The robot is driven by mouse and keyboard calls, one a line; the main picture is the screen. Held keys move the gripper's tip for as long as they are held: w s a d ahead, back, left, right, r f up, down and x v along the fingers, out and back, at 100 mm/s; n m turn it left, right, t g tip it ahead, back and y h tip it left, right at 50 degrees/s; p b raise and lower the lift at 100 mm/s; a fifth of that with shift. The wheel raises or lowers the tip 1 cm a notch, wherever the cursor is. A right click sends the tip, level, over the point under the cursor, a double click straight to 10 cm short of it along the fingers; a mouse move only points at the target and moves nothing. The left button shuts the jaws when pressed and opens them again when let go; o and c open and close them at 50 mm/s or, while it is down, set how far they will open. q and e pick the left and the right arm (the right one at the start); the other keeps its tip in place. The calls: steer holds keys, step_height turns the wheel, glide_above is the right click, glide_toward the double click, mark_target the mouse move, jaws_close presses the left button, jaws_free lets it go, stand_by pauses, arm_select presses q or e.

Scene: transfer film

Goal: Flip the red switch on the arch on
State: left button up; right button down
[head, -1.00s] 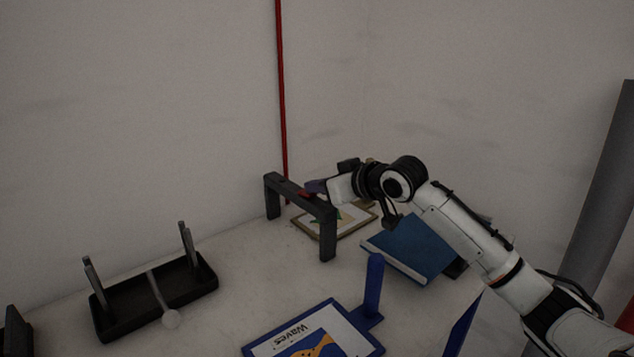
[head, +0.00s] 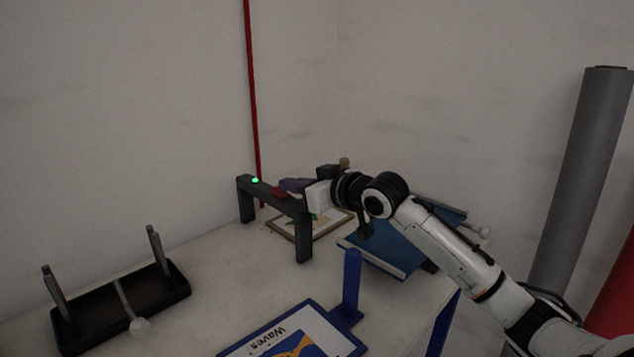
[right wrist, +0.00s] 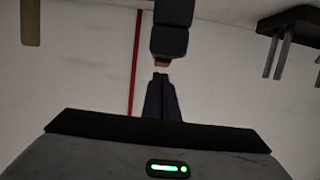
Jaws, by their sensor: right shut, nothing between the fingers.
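The dark grey arch (head: 272,203) stands on the table near the wall. The red switch (head: 279,193) sits on its top bar, and a small light (head: 256,180) near the bar's left end glows green. My right gripper (head: 290,186) is shut and empty, its dark fingertips close beside the switch; I cannot tell whether they touch it. In the right wrist view the shut fingers (right wrist: 160,98) point at the red switch (right wrist: 162,61) on the arch (right wrist: 170,35), with a small gap showing in the picture. My left gripper is not in view.
A black tray with upright posts (head: 120,307) stands at the left. A blue-framed "Waves" board (head: 312,311) with a blue post lies at the front. A blue book (head: 385,250) and a framed picture (head: 283,228) lie beside the arch. A grey roll stands at the right.

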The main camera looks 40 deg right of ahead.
steer(key=r+p, duration=0.3)
steer(key=shift+s+r, duration=0.25)
steer(key=shift+r, duration=0.05)
steer(key=shift+s+d+f+b, duration=0.1)
steer(key=shift+s+f+b, duration=0.55)
steer(key=shift+s+b, duration=0.25)
arm_select(q)
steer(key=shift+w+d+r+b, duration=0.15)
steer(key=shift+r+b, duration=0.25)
steer(key=shift+b, duration=0.4)
arm_select(e)
steer(key=f+v, duration=0.1)
steer(key=v, duration=0.7)
steer(key=shift+s, duration=0.3)
